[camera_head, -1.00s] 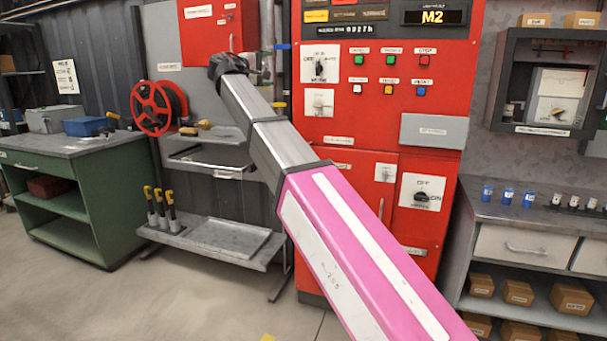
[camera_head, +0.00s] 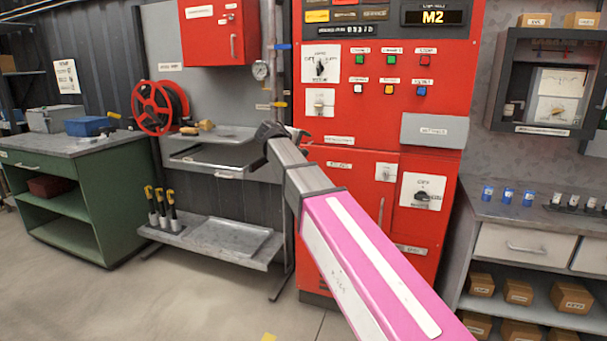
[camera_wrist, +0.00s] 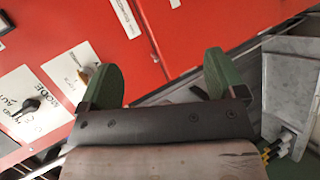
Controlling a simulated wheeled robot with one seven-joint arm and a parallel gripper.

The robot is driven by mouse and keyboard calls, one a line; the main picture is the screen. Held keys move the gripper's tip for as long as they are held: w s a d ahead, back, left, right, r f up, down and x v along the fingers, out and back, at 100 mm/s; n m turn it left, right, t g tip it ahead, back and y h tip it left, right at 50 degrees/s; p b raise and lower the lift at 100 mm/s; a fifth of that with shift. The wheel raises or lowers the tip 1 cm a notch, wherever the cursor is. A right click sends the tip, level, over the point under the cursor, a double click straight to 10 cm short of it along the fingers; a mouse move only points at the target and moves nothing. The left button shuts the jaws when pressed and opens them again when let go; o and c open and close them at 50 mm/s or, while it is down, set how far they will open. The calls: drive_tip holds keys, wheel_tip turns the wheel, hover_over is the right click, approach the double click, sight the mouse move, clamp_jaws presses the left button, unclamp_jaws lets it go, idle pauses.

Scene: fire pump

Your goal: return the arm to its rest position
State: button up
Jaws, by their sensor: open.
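My arm, pink with grey links, reaches from the lower right up to the left in the head view. My gripper (camera_head: 283,131) is at its end, in front of the left edge of the red control cabinet (camera_head: 350,230), near the shelf rack. In the wrist view my gripper (camera_wrist: 162,80) shows two green fingers spread apart with nothing between them. Behind the fingers is the red cabinet face with a rotary mode switch (camera_wrist: 28,105) and labels. Whether the fingertips touch anything cannot be seen in the head view.
A steel shelf rack (camera_head: 215,172) stands left of the cabinet, with yellow-topped tools (camera_head: 160,205) on its lower shelf. A green workbench (camera_head: 65,195) is further left, a grey bench (camera_head: 520,215) on the right. The floor (camera_head: 180,300) at front left is clear.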

drive_tip(key=s+d+f+m+g+y, duration=0.1)
drive_tip(key=s+d+f+g, duration=0.2)
drive_tip(key=f, duration=0.6)
drive_tip(key=s+d+f+m+g+y, duration=0.1)
drive_tip(key=s+d+f, duration=0.4)
drive_tip(key=f, duration=0.4)
drive_tip(key=s+d+f+m+g+y, duration=0.15)
drive_tip(key=d+f, duration=0.35)
drive_tip(key=f, duration=0.5)
drive_tip(key=s+d+f+m+g+y, duration=0.2)
drive_tip(key=s+d+f, duration=0.1)
drive_tip(key=s+f, duration=0.5)
drive_tip(key=s+d+f+m+g+y, duration=0.2)
drive_tip(key=s+d+f+m+y, duration=0.1)
drive_tip(key=s+f, duration=0.6)
drive_tip(key=shift+s+d, duration=0.4)
drive_tip(key=shift+s, duration=0.5)
